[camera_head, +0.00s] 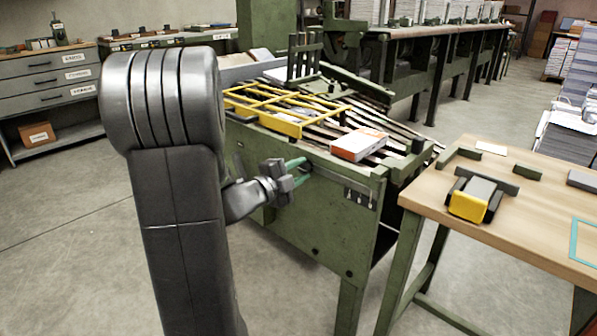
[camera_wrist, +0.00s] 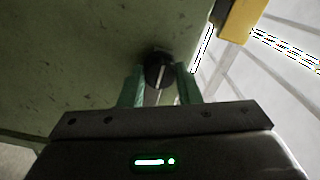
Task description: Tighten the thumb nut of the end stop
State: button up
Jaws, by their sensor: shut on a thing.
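The thumb nut (camera_wrist: 159,70) is a round black knob with a pale line across its face, set against the green side panel of the machine. My gripper (camera_wrist: 158,88) has green fingers, one on each side of the knob, and is shut on it. In the head view my gripper (camera_head: 298,170) reaches the upper edge of the green machine (camera_head: 300,205) from the left. The knob cannot be made out there, as the fingers cover that spot. The end stop itself cannot be told apart clearly.
A yellow frame (camera_head: 290,128) and an orange-and-white stack (camera_head: 358,144) lie on the machine's slatted top. A wooden table (camera_head: 540,205) with a yellow-fronted device (camera_head: 468,205) stands at right. Hooks or small tools (camera_head: 360,197) hang on the panel. Floor at left is clear.

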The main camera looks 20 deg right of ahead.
jog(key=o, duration=1)
jog(key=shift+c, duration=0.2)
jog(key=p+v, duration=0.3)
jog(key=v, duration=1)
jog(key=shift+s+a, duration=0.25)
jog(key=shift+a, duration=0.1)
jog(key=shift+f, duration=0.1)
